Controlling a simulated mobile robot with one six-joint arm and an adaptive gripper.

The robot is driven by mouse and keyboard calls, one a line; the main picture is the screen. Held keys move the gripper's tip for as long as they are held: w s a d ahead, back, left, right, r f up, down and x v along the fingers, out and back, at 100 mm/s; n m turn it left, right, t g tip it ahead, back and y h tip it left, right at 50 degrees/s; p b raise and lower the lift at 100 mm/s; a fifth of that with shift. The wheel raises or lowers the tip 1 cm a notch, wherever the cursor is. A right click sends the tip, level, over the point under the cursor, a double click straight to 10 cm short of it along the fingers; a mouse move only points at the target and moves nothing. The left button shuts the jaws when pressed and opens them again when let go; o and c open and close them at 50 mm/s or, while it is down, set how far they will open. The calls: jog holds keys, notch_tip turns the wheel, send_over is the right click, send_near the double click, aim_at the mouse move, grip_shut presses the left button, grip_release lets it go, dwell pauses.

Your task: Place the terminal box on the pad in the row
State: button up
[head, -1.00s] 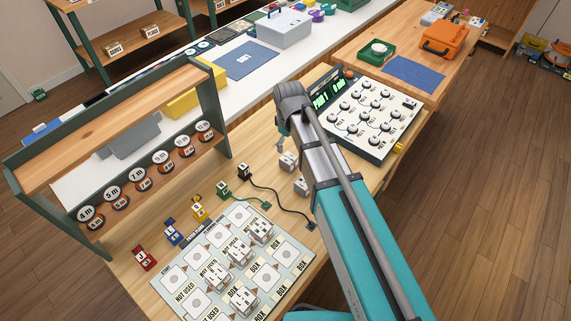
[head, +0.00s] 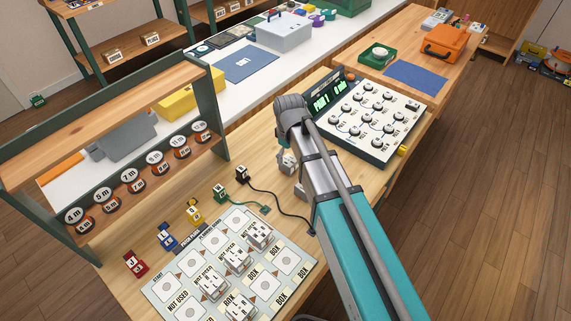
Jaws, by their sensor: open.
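The board of pads (head: 187,264) lies on the wooden bench at the lower middle, printed with labels such as START, NOT USED and BOX. White terminal boxes stand on some of its pads, among them one at the upper right (head: 259,233), one in the middle (head: 237,257) and one lower left (head: 211,283). Another white terminal box (head: 287,164) stands off the board, beside my arm and partly covered. My gripper (head: 284,147) is mostly hidden behind my arm; only a grey part shows, just above that loose box. I cannot see contact or anything held.
Red (head: 135,262), blue (head: 167,236), yellow (head: 195,211), green (head: 220,193) and black (head: 242,174) plugs line the board's upper left side; cables run from the last two. A knob panel (head: 368,122) lies beyond my arm.

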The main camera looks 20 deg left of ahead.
aim_at(289, 160)
jog(key=shift+f, duration=0.15)
jog(key=f+b, duration=0.2)
jog(key=b, duration=0.1)
jog(key=shift+w+f, duration=0.25)
jog(key=shift+f, duration=0.15)
jog(key=shift+f+b, duration=1.1)
jog(key=c, duration=1.2)
jog(key=shift+r, duration=0.25)
